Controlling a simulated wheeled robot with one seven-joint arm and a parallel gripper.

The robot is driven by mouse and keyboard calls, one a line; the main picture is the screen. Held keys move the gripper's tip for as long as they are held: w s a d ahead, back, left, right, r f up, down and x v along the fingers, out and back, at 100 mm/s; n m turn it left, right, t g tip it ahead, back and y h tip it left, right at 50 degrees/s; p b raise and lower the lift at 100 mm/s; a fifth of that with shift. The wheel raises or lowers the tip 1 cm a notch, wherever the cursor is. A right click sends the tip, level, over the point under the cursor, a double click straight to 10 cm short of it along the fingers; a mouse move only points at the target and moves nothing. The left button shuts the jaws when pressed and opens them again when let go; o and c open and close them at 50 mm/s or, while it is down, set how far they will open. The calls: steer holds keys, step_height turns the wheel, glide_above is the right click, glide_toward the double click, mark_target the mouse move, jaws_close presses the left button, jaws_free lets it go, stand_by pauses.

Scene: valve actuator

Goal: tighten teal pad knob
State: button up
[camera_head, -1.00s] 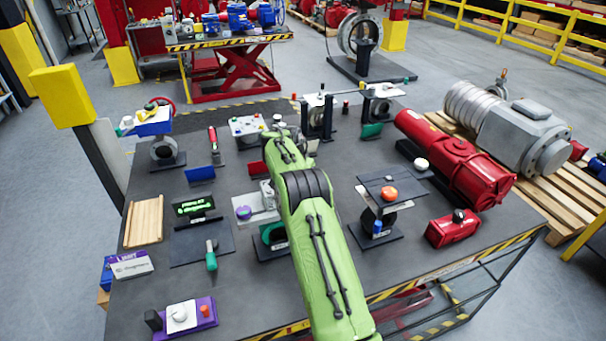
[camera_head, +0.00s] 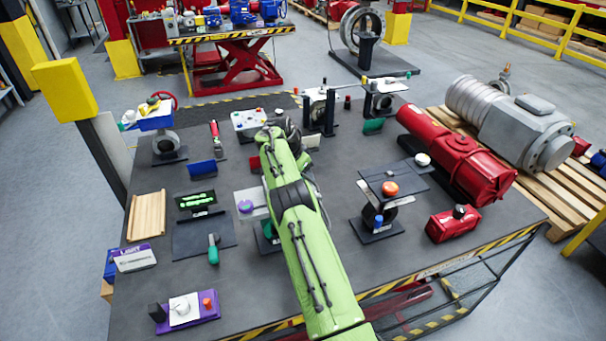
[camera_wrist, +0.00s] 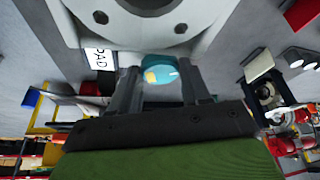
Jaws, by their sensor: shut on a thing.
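The teal pad knob (camera_wrist: 160,74) shows in the wrist view with a yellow mark on its face. It sits between the two dark fingers of my gripper (camera_wrist: 161,84), which is shut on it. A white sign reading "PAD" (camera_wrist: 99,58) is just left of the knob. In the head view my green arm reaches over the table to its far middle part. There the arm and wrist hide the knob and my fingertips.
A white panel with a purple knob (camera_head: 245,206) is left of my arm. A stand with an orange knob (camera_head: 390,188) is right of it. A red motor (camera_head: 455,155) lies farther right. A small panel with coloured buttons (camera_head: 250,122) stands near the wrist.

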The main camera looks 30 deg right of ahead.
steer(key=o, duration=1.1)
steer(key=shift+c, duration=0.2)
steer(key=v, duration=1.2)
